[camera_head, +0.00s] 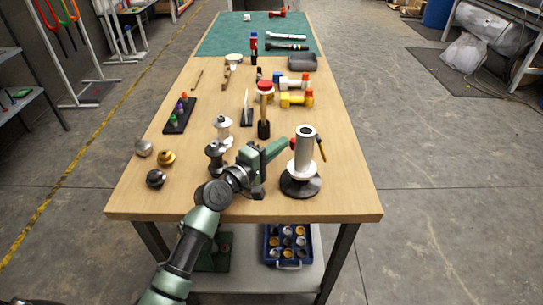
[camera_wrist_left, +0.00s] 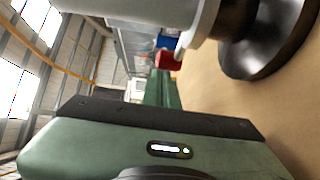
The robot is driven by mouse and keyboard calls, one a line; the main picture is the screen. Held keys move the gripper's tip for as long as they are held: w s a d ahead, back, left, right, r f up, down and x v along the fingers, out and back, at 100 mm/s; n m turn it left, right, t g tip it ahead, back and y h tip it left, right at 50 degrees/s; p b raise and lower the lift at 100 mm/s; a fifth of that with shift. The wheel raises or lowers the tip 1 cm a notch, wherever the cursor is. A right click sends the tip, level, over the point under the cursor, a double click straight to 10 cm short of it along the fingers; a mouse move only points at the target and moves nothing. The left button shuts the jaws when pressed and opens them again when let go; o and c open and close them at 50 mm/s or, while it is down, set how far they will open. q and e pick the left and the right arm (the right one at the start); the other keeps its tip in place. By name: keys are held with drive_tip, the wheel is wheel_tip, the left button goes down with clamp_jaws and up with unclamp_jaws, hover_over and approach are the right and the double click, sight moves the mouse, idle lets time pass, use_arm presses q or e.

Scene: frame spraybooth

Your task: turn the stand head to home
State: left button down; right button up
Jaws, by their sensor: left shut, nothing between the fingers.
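The stand (camera_head: 305,140) is upright near the table's front edge, with a grey tubular head, a white collar and a round dark base (camera_head: 300,187). A small red knob (camera_head: 293,143) shows at the head's left side, and a dark and yellow piece (camera_head: 321,148) sticks out on its right. My left gripper (camera_head: 286,145) is shut and empty, its tip close to the red knob; I cannot tell whether they touch. In the left wrist view the red knob (camera_wrist_left: 168,60) is just beyond the green finger (camera_wrist_left: 164,88). I cannot make out a home mark. My right gripper is out of view.
Two spool-like pieces (camera_head: 223,131) stand left of my gripper, with several round knobs (camera_head: 166,157) farther left. The table's right front corner (camera_head: 350,195) is clear. A blue bin (camera_head: 288,245) is on the lower shelf.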

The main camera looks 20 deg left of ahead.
use_arm(q)
drive_tip(key=shift+w+d+r, duration=0.1)
drive_tip(key=shift+w+d, duration=0.35)
idle(0.5)
drive_tip(key=v, duration=0.7)
drive_tip(key=shift+s+a, duration=0.1)
drive_tip(key=shift+s, duration=0.2)
